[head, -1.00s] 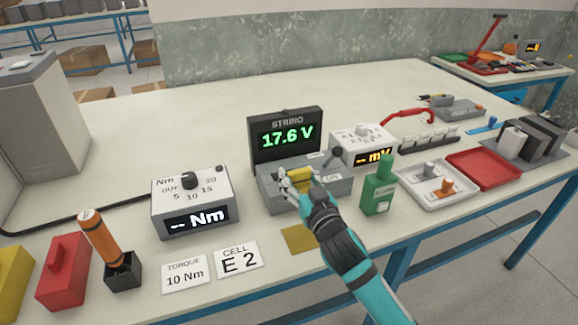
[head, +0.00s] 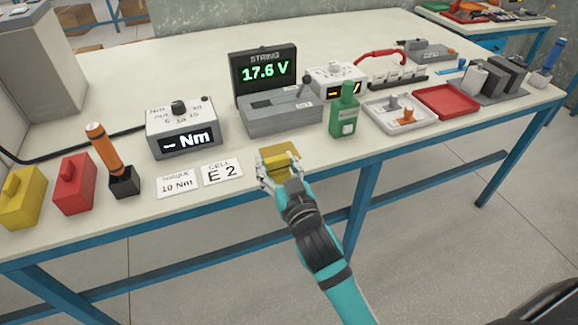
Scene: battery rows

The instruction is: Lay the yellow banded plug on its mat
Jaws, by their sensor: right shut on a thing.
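My right gripper (head: 275,178) is shut on the yellow banded plug (head: 280,164) at the front edge of the bench. The plug is small and partly hidden by the fingers. The yellow mat (head: 267,151) lies flat right at the plug, and the plug appears over it. I cannot tell whether the plug touches the mat. My left gripper is not in view.
The string meter (head: 265,75) reading 17.6 V and its grey box (head: 282,118) stand behind the mat. A green bottle (head: 344,112) stands to the right. The label cards (head: 222,172) lie to the left.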

